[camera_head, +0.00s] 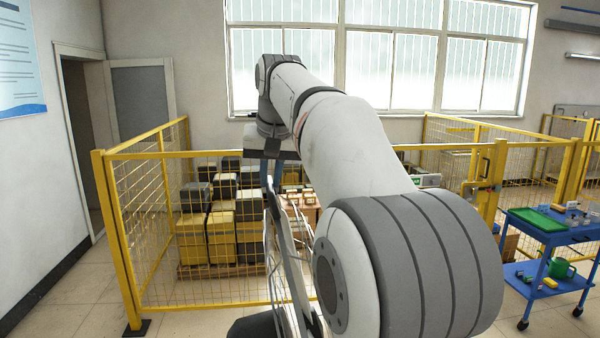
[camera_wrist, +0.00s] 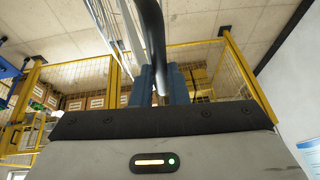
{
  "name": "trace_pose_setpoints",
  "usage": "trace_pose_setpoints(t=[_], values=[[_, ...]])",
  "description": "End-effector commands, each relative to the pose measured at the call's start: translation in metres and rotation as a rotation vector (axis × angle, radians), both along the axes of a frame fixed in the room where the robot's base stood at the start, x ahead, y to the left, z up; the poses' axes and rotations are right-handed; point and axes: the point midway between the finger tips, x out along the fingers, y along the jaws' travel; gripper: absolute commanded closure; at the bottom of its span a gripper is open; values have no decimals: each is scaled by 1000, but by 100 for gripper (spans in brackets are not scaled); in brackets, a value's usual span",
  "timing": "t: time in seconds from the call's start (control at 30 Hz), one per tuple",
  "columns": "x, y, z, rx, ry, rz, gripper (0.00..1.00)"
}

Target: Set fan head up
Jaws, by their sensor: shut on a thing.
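My gripper (camera_wrist: 161,84) is shut on a dark bar-like part of the fan head (camera_wrist: 153,38), which runs between its blue fingers in the wrist view. Thin pale guard wires (camera_wrist: 105,22) fan out beside that part. In the head view my gripper (camera_head: 270,170) points down below my arm's far end. The fan head (camera_head: 286,250) hangs under it, seen nearly edge-on as a narrow grey and white shape with thin wires. A dark rounded part shows at the bottom edge. My arm hides much of the fan head, and its exact tilt is hard to tell.
A yellow mesh fence (camera_head: 160,225) stands behind the fan, with yellow and black crates (camera_head: 222,235) inside it. A blue cart (camera_head: 545,237) with a green tray (camera_head: 537,219) and a green watering can (camera_head: 560,267) stands at the right. The floor at the left is clear.

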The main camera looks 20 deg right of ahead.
Motion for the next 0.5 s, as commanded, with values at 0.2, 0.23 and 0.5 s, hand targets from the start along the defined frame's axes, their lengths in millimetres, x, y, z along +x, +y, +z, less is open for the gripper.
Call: trace_pose_setpoints(t=[0.2,0.23,0.5], values=[[12,45,0,2,2,5,100],[12,47,-1,3,2,3,100],[14,54,-1,3,-1,1,100]])
